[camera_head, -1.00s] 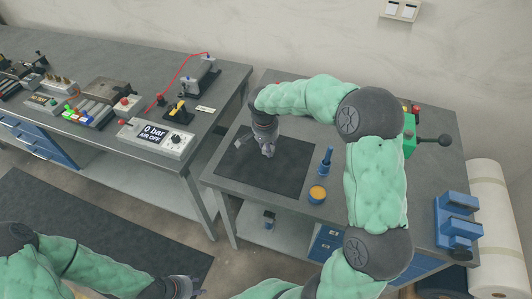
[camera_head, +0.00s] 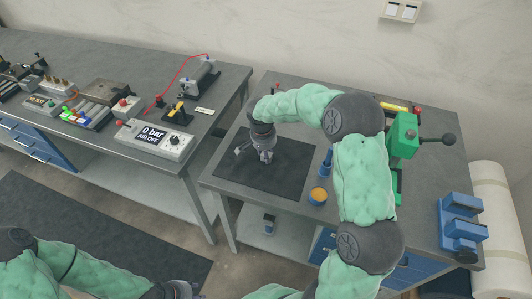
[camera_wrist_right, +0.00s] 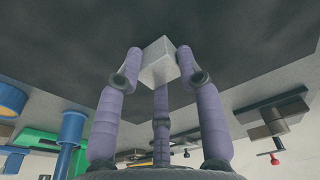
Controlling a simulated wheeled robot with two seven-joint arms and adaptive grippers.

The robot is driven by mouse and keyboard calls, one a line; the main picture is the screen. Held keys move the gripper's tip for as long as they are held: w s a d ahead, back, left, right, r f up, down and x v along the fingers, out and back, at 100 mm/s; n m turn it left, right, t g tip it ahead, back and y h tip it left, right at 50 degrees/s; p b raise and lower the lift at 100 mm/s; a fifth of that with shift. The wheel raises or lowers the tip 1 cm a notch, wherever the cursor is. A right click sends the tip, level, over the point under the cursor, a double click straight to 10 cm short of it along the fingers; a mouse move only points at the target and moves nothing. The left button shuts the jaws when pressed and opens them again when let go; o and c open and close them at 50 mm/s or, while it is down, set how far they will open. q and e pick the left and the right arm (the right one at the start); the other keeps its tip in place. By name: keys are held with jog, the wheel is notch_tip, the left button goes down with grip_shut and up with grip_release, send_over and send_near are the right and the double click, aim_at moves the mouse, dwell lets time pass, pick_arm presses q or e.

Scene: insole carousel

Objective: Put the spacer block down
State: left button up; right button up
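The spacer block (camera_wrist_right: 158,62) is a light grey block between the fingers of my right gripper (camera_wrist_right: 158,72) in the right wrist view, with the dark mat beyond it. In the head view my right gripper (camera_head: 265,156) points down over the black mat (camera_head: 285,185) on the right-hand table. The block cannot be made out clearly there, and I cannot tell whether it touches the mat. My left gripper (camera_head: 182,291) shows only partly at the bottom edge of the head view, away from the tables; its fingers are unclear.
A blue upright post (camera_head: 326,162) and an orange-topped round tin (camera_head: 318,195) stand right of the mat. A green lever press (camera_head: 404,135) and a blue stand (camera_head: 460,222) are farther right. The left bench (camera_head: 60,60) carries a "0 bar AIR OFF" box (camera_head: 155,138).

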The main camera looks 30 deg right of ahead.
jog(key=o, duration=0.3)
